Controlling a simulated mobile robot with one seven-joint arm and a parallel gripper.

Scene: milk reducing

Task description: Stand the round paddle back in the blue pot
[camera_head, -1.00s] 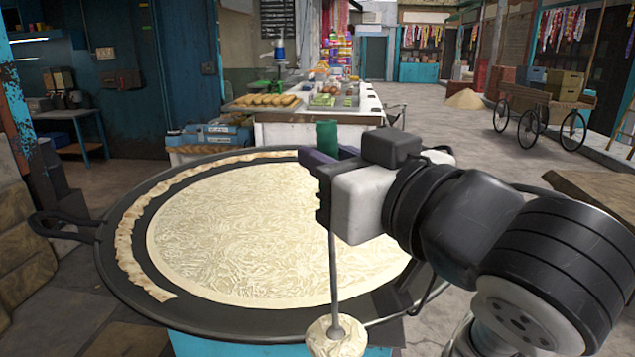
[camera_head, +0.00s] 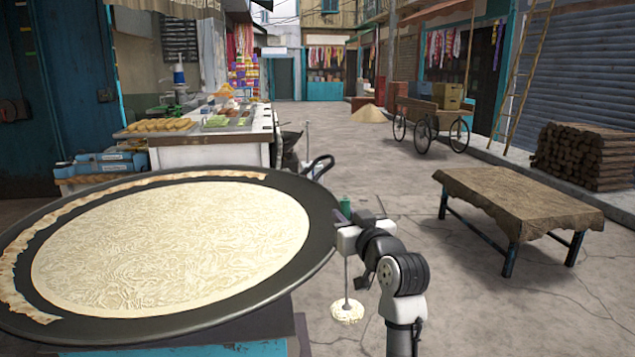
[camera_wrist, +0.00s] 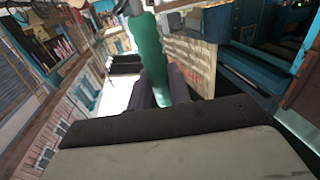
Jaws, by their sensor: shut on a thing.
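The round paddle has a green handle (camera_head: 346,204), a thin rod and a round, cream-coated disc (camera_head: 347,312) at its lower end. My gripper (camera_head: 346,214) is shut on the green handle, and the paddle hangs about upright, disc down. In the head view it is just right of the large black pan, clear of its rim, with the disc seen against the paved ground. The wrist view shows the green handle (camera_wrist: 148,58) between my two dark fingers (camera_wrist: 158,90). I cannot make out a blue pot in either view.
The wide black pan (camera_head: 322,222) with creamy milk (camera_head: 175,245) fills the left, a dark handle at its far right edge. A cloth-covered low table (camera_head: 520,200) stands at right. A food stall (camera_head: 205,152) and a cart (camera_head: 432,118) stand farther back. Open paving lies between.

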